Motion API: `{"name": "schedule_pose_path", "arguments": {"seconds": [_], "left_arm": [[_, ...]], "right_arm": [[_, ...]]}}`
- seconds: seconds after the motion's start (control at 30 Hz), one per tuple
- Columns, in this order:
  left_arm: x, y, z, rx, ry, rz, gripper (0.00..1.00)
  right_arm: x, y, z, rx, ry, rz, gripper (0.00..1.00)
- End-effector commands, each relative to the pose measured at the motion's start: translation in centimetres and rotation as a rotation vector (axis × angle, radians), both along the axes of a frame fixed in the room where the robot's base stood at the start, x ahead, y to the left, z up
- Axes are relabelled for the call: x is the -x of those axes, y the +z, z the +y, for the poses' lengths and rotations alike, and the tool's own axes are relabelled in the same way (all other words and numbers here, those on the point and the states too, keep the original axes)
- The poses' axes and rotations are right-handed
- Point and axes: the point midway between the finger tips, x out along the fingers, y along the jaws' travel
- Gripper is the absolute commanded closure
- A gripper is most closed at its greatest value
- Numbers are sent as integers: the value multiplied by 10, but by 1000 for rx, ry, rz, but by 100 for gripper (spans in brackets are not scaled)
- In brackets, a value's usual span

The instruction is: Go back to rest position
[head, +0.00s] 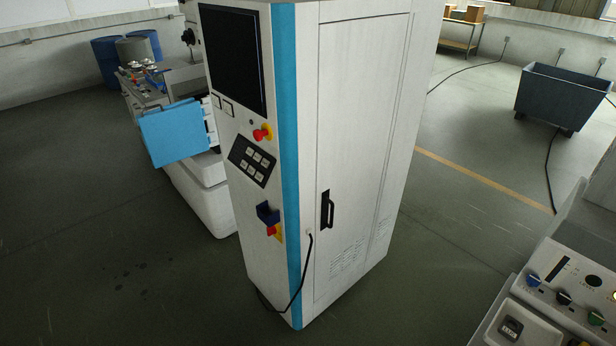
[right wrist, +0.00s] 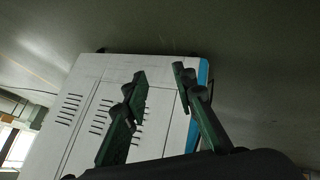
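In the right wrist view my right gripper (right wrist: 160,88) is open, its two dark green fingers apart with nothing between them. Behind the fingers is the white control cabinet (right wrist: 90,90), with its vents and blue edge. No contact between fingers and cabinet shows. Neither gripper shows in the head view. The same cabinet (head: 360,140) stands upright in the middle of the head view, with a dark screen, red knobs, a keypad and a black door handle.
A machine with a light blue panel (head: 175,132) stands behind the cabinet at left. A control console (head: 565,290) is at the lower right. A dark wheeled bin (head: 565,97) stands at the back right. Blue drums (head: 108,62) are at back left. Floor at left is clear.

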Motion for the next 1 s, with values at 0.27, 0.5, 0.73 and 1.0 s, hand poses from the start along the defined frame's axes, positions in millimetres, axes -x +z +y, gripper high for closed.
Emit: {"name": "schedule_pose_path", "arguments": {"seconds": [0.27, 0.5, 0.73, 1.0], "left_arm": [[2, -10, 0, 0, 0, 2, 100], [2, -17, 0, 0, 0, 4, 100], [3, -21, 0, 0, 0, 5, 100], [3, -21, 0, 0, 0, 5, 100]], "right_arm": [[184, -95, -40, -60, -290, 247, 75], [347, -142, -53, -99, -514, 455, 75], [449, -156, -51, -124, -648, 582, 75], [470, -157, -50, -129, -676, 609, 75]]}}
